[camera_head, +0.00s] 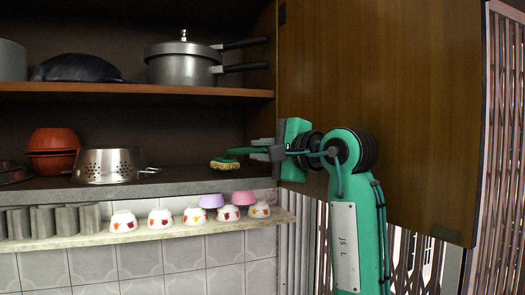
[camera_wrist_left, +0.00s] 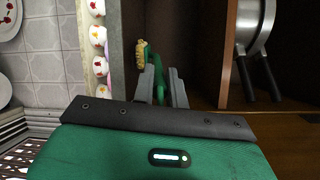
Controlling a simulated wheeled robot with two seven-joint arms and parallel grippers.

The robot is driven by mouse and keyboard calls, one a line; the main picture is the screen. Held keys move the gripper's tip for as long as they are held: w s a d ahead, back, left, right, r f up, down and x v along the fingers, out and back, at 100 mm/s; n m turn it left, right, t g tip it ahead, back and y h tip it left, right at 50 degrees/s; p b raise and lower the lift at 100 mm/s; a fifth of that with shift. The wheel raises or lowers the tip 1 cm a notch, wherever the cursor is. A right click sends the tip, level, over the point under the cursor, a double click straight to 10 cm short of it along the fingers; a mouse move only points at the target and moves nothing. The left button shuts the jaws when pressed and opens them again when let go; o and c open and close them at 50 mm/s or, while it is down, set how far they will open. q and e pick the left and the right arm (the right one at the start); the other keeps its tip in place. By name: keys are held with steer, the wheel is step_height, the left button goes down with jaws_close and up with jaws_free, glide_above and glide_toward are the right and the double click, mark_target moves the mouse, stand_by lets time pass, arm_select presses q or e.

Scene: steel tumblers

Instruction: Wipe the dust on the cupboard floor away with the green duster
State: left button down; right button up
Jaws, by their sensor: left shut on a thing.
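The green duster (camera_head: 240,152) has a green handle and a yellowish bristle head. My left gripper (camera_head: 262,150) is shut on its handle at the right side of the cupboard's lower compartment. The bristle head points left, low over the cupboard floor (camera_head: 205,181); I cannot tell whether it touches. In the left wrist view the duster (camera_wrist_left: 142,54) shows beyond the fingers (camera_wrist_left: 161,86), its bristles toward the upper left. No dust can be made out on the dark floor. My right gripper is not in view.
A steel colander (camera_head: 108,165) and orange bowls (camera_head: 54,146) stand on the floor at left. A pressure cooker (camera_head: 183,64) sits on the upper shelf (camera_head: 130,90). The open wooden door (camera_head: 400,90) is beside my arm. Small cups (camera_head: 160,217) line a ledge below.

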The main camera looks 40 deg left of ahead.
arm_select(q)
steer(key=shift+f+b, duration=0.3)
steer(key=shift+f, duration=0.15)
steer(key=shift+f+b, duration=0.3)
steer(key=shift+f, duration=0.2)
stand_by(0.3)
steer(key=shift+w+d+r+p, duration=0.1)
steer(key=shift+w+d+p, duration=0.3)
steer(key=shift+w, duration=0.2)
steer(key=shift+w+d+r+p, duration=0.1)
steer(key=shift+w+d+p, duration=0.15)
steer(key=shift+w+p, duration=0.3)
steer(key=shift+s+a+f, duration=0.1)
steer(key=shift+f, duration=0.1)
